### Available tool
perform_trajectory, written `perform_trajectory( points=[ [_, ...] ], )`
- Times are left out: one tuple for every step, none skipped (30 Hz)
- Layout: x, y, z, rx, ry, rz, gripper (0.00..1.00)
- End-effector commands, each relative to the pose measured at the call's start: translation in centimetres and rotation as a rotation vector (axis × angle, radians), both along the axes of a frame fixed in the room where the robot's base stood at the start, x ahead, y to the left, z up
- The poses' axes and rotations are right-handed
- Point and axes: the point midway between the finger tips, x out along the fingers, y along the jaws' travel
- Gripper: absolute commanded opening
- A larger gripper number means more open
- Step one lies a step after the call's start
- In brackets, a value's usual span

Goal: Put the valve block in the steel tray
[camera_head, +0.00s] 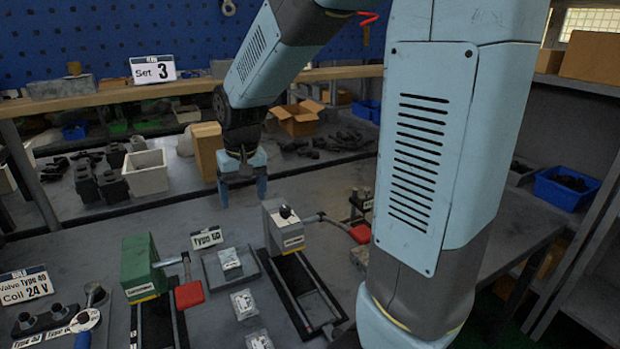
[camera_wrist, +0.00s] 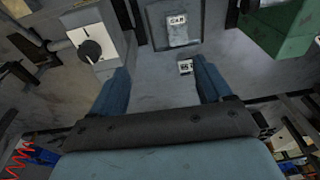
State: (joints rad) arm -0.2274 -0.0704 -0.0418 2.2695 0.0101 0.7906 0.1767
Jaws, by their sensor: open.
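Several small pale metal blocks with printed tops stand in a row on the bench; I take these as valve blocks. Two others, a middle block (camera_head: 243,303) and a near block (camera_head: 259,341), stand on the bench in front of the tray. My gripper (camera_head: 243,198) is open and empty, pointing down above the bench behind the tray. In the wrist view, the tray (camera_wrist: 153,30) with its block (camera_wrist: 178,29) shows beyond my open fingers (camera_wrist: 161,80).
A green fixture (camera_head: 138,268) with a red-handled lever stands left of the tray, and a grey fixture (camera_head: 281,226) with another red handle stands right. White bins (camera_head: 146,172) and a cardboard box (camera_head: 297,118) are farther back.

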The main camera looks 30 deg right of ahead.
Motion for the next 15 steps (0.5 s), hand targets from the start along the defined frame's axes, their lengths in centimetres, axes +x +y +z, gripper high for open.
perform_trajectory(
  points=[
    [-1.0,-0.7,1.2,0.004,-0.023,-0.003,0.78],
    [-1.5,-1.0,1.8,0.006,-0.035,-0.004,0.78],
    [-2.2,-1.5,2.6,0.007,-0.051,-0.004,0.78],
    [-2.8,-1.8,3.1,0.008,-0.062,-0.003,0.78],
    [-3.3,-2.2,3.6,0.008,-0.073,-0.004,0.78],
    [-4.1,-2.6,4.2,0.009,-0.088,-0.004,0.78],
    [-4.7,-2.9,4.8,0.009,-0.100,-0.005,0.78],
    [-5.3,-3.2,5.2,0.009,-0.111,-0.005,0.78],
    [-6.1,-3.6,5.8,0.008,-0.126,-0.006,0.78],
    [-6.7,-3.9,6.2,0.008,-0.137,-0.005,0.78],
    [-7.3,-4.1,6.6,0.008,-0.149,-0.006,0.78],
    [-8.1,-4.5,7.1,0.006,-0.165,-0.006,0.78],
    [-8.7,-4.8,7.4,0.005,-0.176,-0.007,0.78],
    [-9.3,-5.0,7.8,0.004,-0.188,-0.007,0.78],
    [-10.2,-5.3,8.2,0.001,-0.203,-0.007,0.78]
  ],
)
